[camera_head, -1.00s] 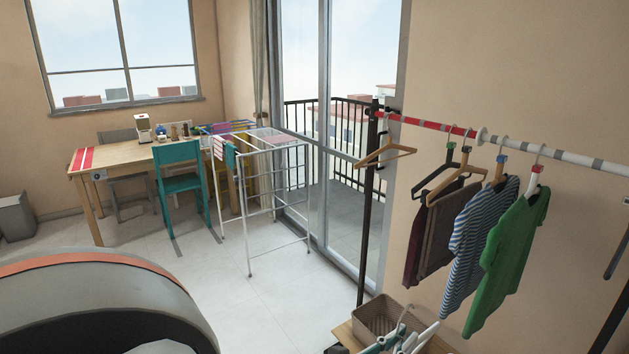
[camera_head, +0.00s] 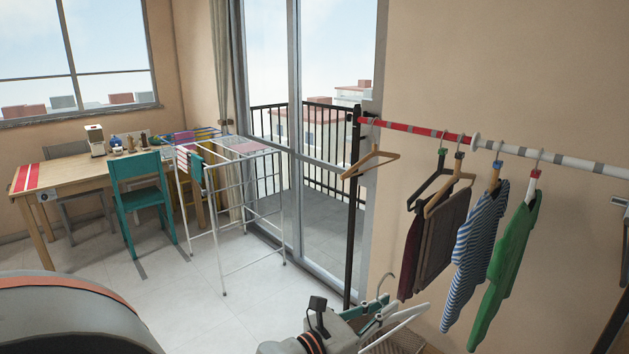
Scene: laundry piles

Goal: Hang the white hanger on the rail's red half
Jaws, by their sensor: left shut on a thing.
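The white hanger (camera_head: 402,325) is at the bottom centre, with its hook (camera_head: 386,284) pointing up. My left gripper (camera_head: 372,313), with teal fingers, is shut on it near the neck. Hanger and gripper are well below the rail in the picture. The rail's red half (camera_head: 412,128) runs from the dark post to a white collar (camera_head: 474,141). A bare wooden hanger (camera_head: 370,162) hangs near its left end, and hangers with dark garments hang near the collar. A gap of bare red rail lies between them. My right gripper is out of view.
The rail's white half (camera_head: 570,159) carries a striped shirt (camera_head: 478,245) and a green shirt (camera_head: 512,255). A dark post (camera_head: 352,215) holds the left end. A basket (camera_head: 412,343) is partly hidden behind the white hanger. A drying rack (camera_head: 225,215) stands left.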

